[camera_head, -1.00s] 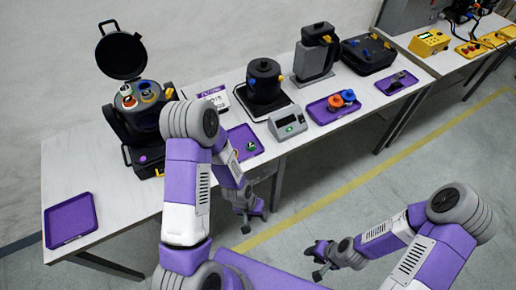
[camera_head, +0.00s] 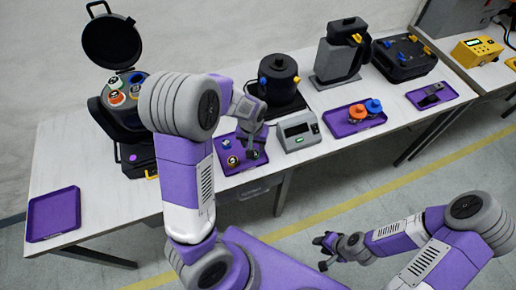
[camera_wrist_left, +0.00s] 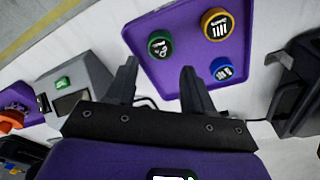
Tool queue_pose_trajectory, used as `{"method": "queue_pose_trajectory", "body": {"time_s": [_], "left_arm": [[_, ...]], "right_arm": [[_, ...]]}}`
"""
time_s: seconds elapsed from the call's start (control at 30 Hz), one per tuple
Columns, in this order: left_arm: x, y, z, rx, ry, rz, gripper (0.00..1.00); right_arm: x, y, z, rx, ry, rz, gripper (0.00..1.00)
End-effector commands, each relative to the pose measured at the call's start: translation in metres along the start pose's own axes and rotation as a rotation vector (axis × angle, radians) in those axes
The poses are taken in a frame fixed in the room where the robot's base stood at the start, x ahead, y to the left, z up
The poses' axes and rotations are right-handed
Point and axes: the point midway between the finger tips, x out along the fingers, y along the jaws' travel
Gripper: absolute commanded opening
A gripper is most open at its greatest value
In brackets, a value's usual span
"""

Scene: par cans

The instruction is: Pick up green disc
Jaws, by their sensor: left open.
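The green disc (camera_wrist_left: 160,44) lies on a purple tray (camera_wrist_left: 185,22) in the left wrist view, with a yellow disc (camera_wrist_left: 216,24) and a blue disc (camera_wrist_left: 222,68) beside it. In the head view the green disc (camera_head: 252,155) shows small and partly covered by my left gripper. My left gripper (camera_wrist_left: 160,82) is open and empty, its fingers pointing toward the tray, with the green disc a little beyond the fingertips, between their lines. In the head view my left gripper (camera_head: 249,141) is over the tray. My right gripper (camera_head: 325,252) is open and empty, away from the table.
A scale-like display box (camera_head: 298,131) stands right of the tray and a black pot (camera_head: 277,80) behind it. An open-lidded canister (camera_head: 124,100) holding several coloured discs stands left. An empty purple tray (camera_head: 54,212) lies far left. Another tray (camera_head: 342,128) holds orange and blue parts.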

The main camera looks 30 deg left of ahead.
Motion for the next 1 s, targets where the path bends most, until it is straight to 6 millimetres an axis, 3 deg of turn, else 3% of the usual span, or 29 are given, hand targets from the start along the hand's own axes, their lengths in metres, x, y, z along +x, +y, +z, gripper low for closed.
{"method": "queue_pose_trajectory", "body": {"time_s": [0.43,0.67,0.7,0.97,1.0], "left_arm": [[0.057,0.001,0.002,-0.001,-0.002,0.0,0.52],[0.06,0.001,0.001,0.0,0.001,0.001,0.52],[0.06,0.001,0.001,0.0,0.001,0.001,0.51],[0.06,0.001,0.001,0.0,0.001,0.001,0.11],[0.06,0.001,0.001,0.0,0.001,0.001,0.1]], "right_arm": [[0.019,0.007,-0.001,0.001,-0.001,0.0,0.35],[0.018,0.007,-0.001,0.0,0.0,0.0,0.35],[0.018,0.007,-0.001,0.0,0.0,0.0,0.35],[0.018,0.007,-0.001,0.0,0.0,0.0,0.35],[0.018,0.007,-0.001,0.0,0.0,0.0,0.35]]}}
